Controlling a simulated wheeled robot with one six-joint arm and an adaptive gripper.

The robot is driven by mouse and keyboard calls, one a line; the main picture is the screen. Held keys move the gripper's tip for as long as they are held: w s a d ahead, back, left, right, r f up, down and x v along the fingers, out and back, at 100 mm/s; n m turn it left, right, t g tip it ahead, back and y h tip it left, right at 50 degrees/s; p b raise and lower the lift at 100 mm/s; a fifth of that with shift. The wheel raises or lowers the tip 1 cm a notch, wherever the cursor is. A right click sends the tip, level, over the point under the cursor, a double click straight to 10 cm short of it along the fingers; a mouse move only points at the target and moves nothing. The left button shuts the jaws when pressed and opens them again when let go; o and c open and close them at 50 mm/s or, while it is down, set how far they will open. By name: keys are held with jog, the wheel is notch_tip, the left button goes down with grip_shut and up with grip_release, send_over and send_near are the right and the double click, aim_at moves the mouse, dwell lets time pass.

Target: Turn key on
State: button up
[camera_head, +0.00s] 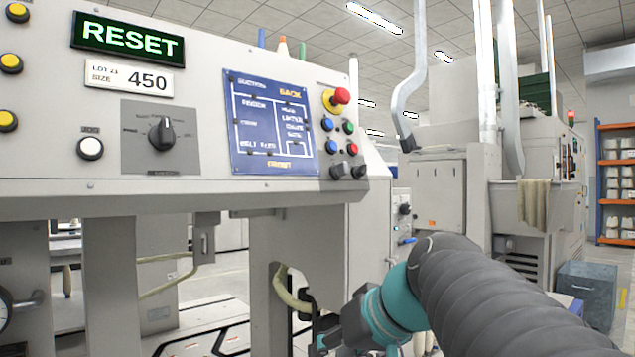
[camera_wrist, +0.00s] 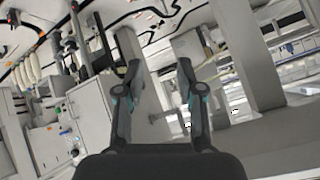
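The grey control panel (camera_head: 215,60) fills the upper left of the head view. A black rotary knob (camera_head: 161,134) sits on its grey square plate. Two small black knobs or switches, a left one (camera_head: 337,171) and a right one (camera_head: 359,170), sit at the panel's lower right; I cannot tell which control is the key. My gripper (camera_head: 325,342) is low in the head view, below and apart from the panel, partly cut off by the bottom edge. In the wrist view my gripper (camera_wrist: 160,72) is open, with nothing between its fingers. No key shows clearly there.
A red mushroom button (camera_head: 340,96) and several coloured buttons sit beside the blue screen (camera_head: 270,125). A panel leg (camera_head: 275,255) with a looped hose stands left of my gripper. Machine cabinets (camera_head: 440,195) stand behind my arm. Open space lies under the panel.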

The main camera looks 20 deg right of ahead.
jog(key=w+d+r+n+t+y+b, duration=0.1)
jog(key=w+d+r+t, duration=0.2)
jog(key=r, duration=0.5)
jog(key=w+d+r+n+t+y+b, duration=0.1)
jog(key=w+d+r+b, duration=0.1)
jog(key=d+r, duration=0.4)
jog(key=n+t+y+b, duration=0.1)
jog(key=n+t, duration=0.2)
jog(key=t, duration=0.1)
send_near(347, 167)
jog(key=p+x, duration=0.1)
jog(key=x, duration=0.8)
jog(key=shift+w+a, duration=0.15)
jog(key=shift+w, duration=0.2)
grip_shut()
